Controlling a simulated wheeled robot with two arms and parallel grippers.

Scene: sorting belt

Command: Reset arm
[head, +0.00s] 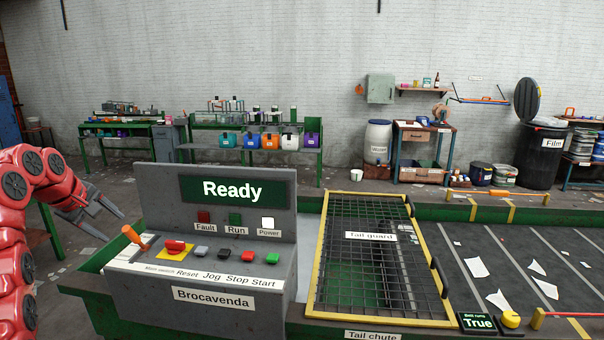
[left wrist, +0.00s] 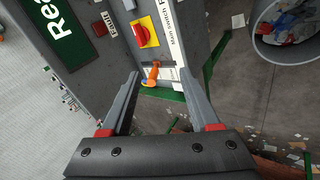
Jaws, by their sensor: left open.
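My left gripper (head: 104,207) hangs at the left of the head view, left of the grey control console (head: 130,280), open and apart from it. That orange handle (head: 133,237) also shows in the head view, tilted up to the left. A red knob on a yellow plate (head: 175,247) sits beside it. The console screen (head: 234,190) reads "Ready". My right gripper is not in view.
A yellow-framed mesh tail guard (head: 316,262) lies right of the console, beside the dark belt (head: 530,265) with paper scraps. A round bin (left wrist: 299,48) with scraps shows in the left wrist view. Workbenches (head: 255,152) stand along the back wall.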

